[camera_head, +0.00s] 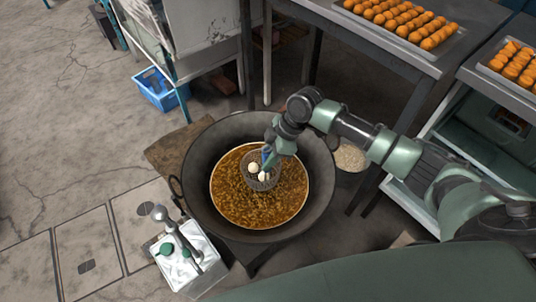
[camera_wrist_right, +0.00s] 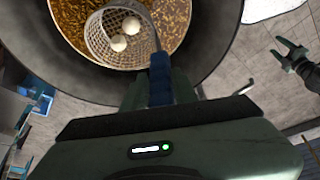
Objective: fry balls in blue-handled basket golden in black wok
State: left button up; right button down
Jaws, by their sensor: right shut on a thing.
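The black wok (camera_head: 210,150) stands in the middle of the head view, with bubbling golden-brown oil (camera_head: 250,208) in it. My right gripper (camera_head: 270,150) is above the wok and shut on the blue handle (camera_wrist_right: 160,80) of the wire basket (camera_wrist_right: 97,38). The basket (camera_head: 255,180) is over or in the oil; its exact depth I cannot tell. Pale white balls (camera_wrist_right: 125,34) lie in the basket, and they also show in the head view (camera_head: 254,168). My left gripper (camera_wrist_right: 290,50) is open and empty at the right of the right wrist view.
Trays of orange-brown balls (camera_head: 405,20) and (camera_head: 515,65) sit on metal tables at the upper right. A blue crate (camera_head: 157,90) is on the floor at the upper left. A metal box with green knobs (camera_head: 185,255) stands at the wok's lower left. A pale-filled bucket (camera_head: 350,158) is right of the wok.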

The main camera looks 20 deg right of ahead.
aim_at(268, 182)
notch_tip(268, 182, down, 15)
jog(key=b, duration=0.9)
jog(key=shift+w+r, duration=0.1)
jog(key=shift+r, duration=0.05)
dwell(6.3)
